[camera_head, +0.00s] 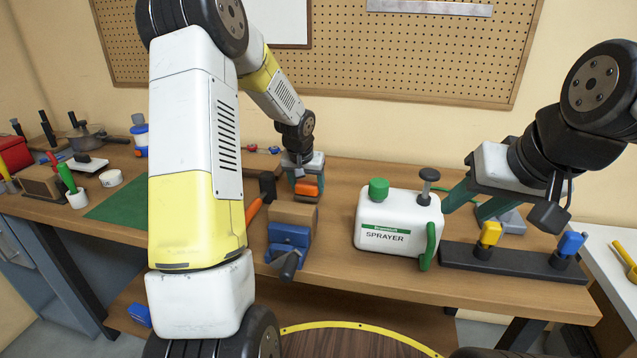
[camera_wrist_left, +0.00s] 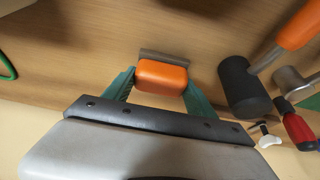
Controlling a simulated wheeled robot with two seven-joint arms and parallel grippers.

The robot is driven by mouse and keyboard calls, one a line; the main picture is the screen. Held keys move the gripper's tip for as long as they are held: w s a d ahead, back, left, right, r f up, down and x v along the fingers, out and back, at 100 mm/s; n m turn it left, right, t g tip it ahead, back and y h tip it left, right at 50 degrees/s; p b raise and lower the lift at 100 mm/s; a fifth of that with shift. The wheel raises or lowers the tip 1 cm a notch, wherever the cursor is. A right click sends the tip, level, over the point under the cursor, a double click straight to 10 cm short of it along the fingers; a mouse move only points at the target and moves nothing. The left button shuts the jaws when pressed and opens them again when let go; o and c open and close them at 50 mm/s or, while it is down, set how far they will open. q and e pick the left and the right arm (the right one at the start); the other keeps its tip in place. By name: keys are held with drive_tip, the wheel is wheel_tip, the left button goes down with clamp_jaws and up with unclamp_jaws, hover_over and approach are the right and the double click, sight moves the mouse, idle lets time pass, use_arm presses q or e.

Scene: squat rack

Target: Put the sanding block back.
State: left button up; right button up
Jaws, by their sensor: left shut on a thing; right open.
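The sanding block (camera_head: 308,188) has an orange top, and in the left wrist view the orange part (camera_wrist_left: 162,76) sits against a grey-brown base strip. My left gripper (camera_head: 304,180) is shut on it, with a teal finger on each side of the orange part in the left wrist view (camera_wrist_left: 161,84). It is at or just above the bench, behind the blue vise; I cannot tell whether it touches the wood. My right gripper (camera_head: 465,211) is open and empty, its teal fingers apart behind and right of the white sprayer (camera_head: 395,222).
The blue vise (camera_head: 289,238) holds a wooden block (camera_head: 293,214). A black mallet (camera_wrist_left: 243,88) lies close to the sanding block. A black rack (camera_head: 510,262) with yellow and blue tools stands at right. A green mat (camera_head: 120,203) lies at left, partly behind my arm.

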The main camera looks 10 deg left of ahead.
use_arm(q)
drive_tip(key=shift+f, duration=0.9)
drive_tip(key=shift+f, duration=0.1)
drive_tip(key=o, duration=1.3)
drive_tip(key=s+d+r, duration=0.2)
drive_tip(key=s+r, duration=1.5)
drive_tip(key=r, duration=0.3)
drive_tip(key=s+d, duration=0.1)
drive_tip(key=s, duration=0.4)
drive_tip(key=s+d+r+t+h, duration=0.1)
drive_tip(key=s, duration=0.4)
drive_tip(key=s+r+h, duration=0.1)
drive_tip(key=s, duration=0.5)
drive_tip(key=shift+s+d+r+t, duration=0.1)
drive_tip(key=shift+d+r+t, duration=0.2)
drive_tip(key=shift+d, duration=0.1)
